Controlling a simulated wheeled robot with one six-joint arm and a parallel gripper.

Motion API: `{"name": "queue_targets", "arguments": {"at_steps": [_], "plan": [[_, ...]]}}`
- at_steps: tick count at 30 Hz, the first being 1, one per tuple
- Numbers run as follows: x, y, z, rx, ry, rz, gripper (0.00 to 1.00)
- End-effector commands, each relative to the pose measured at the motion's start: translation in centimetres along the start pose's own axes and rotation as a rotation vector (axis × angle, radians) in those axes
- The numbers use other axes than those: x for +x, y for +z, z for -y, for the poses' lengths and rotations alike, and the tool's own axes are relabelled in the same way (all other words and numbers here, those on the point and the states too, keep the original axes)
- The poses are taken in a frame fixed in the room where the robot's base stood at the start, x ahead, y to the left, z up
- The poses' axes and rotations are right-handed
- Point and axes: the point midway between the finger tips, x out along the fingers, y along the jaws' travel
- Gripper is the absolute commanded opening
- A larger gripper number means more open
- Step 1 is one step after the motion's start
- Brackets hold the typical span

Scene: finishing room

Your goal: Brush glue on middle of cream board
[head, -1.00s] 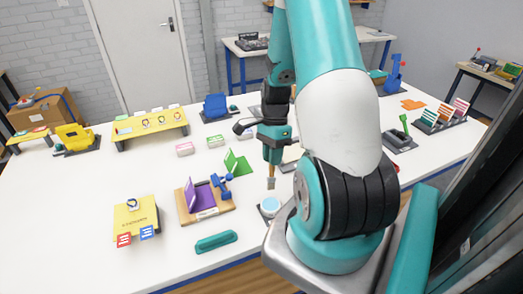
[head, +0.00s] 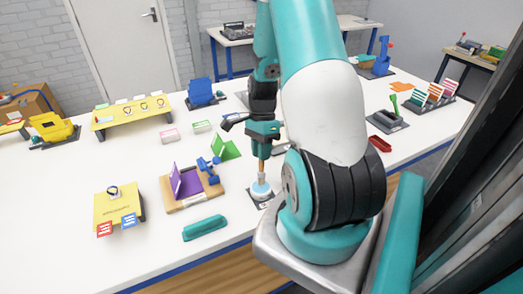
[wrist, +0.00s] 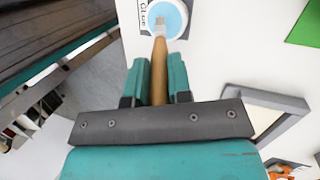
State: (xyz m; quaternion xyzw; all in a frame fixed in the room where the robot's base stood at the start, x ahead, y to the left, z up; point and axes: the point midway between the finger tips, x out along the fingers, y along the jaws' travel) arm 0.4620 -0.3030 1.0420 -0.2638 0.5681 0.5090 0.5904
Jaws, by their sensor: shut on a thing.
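My gripper (head: 263,147) is shut on the wooden handle of a brush (head: 262,170), which points bristles down. In the wrist view the brush (wrist: 158,70) runs between the fingers (wrist: 158,80). Its tip is over the light blue glue in a round white glue pot (wrist: 180,8) and seems to be in or touching it; the exact depth is unclear. The pot (head: 261,192) stands on a dark mat near the table's front edge. A cream board (wrist: 268,108) with a grey border lies to the right in the wrist view; in the head view my arm mostly hides it.
Left of the pot are a wooden base with a purple upright (head: 186,182), a green bent card (head: 226,150) and a teal bar (head: 205,228). A yellow box (head: 119,207) is farther left. A red tray (head: 379,144) lies right of my arm.

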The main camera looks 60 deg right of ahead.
Motion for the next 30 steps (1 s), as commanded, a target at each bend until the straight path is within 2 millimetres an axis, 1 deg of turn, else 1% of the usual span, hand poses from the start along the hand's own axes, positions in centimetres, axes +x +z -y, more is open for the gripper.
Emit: {"name": "queue_targets", "arguments": {"at_steps": [14,30], "plan": [[0.06,-0.02,0.02,0.0,0.0,0.0,0.0],[0.68,-0.17,0.2,0.0,0.0,0.0,0.0]]}}
